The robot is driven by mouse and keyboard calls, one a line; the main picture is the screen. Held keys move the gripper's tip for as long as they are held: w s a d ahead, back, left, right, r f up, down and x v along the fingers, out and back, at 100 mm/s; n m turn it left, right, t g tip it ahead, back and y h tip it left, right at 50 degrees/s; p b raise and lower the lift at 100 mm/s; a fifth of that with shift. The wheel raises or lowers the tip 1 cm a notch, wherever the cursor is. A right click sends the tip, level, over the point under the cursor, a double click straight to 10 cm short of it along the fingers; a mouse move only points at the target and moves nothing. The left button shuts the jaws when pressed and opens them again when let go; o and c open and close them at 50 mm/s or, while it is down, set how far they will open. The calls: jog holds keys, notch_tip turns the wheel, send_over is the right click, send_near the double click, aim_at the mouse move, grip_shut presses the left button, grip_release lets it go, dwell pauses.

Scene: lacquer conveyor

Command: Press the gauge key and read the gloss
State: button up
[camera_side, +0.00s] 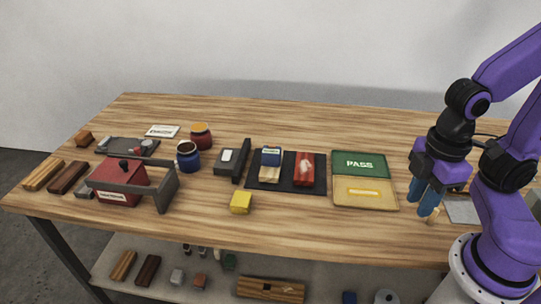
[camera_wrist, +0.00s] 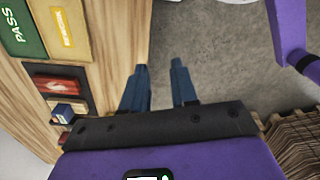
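A small blue device with a pale label, which looks like the gauge (camera_side: 271,156), sits on a light wooden block on a dark mat (camera_side: 287,186). Its key is too small to make out. A glossy red block (camera_side: 304,170) lies beside it on the mat. In the wrist view the blue device (camera_wrist: 62,112) and red block (camera_wrist: 58,85) show at the left. My gripper (camera_side: 424,205) is at the right of the table, beyond the PASS board, well away from the gauge. In the wrist view its blue fingers (camera_wrist: 159,68) are apart with nothing between them.
A green PASS board with a yellow lower half (camera_side: 365,193) lies between mat and gripper. A yellow cube (camera_side: 241,202) is in front. A grey upright-backed device (camera_side: 233,157), jars (camera_side: 188,157) and a red box with a grey frame (camera_side: 118,181) stand left.

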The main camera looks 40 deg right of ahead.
grip_shut()
dwell(1.4)
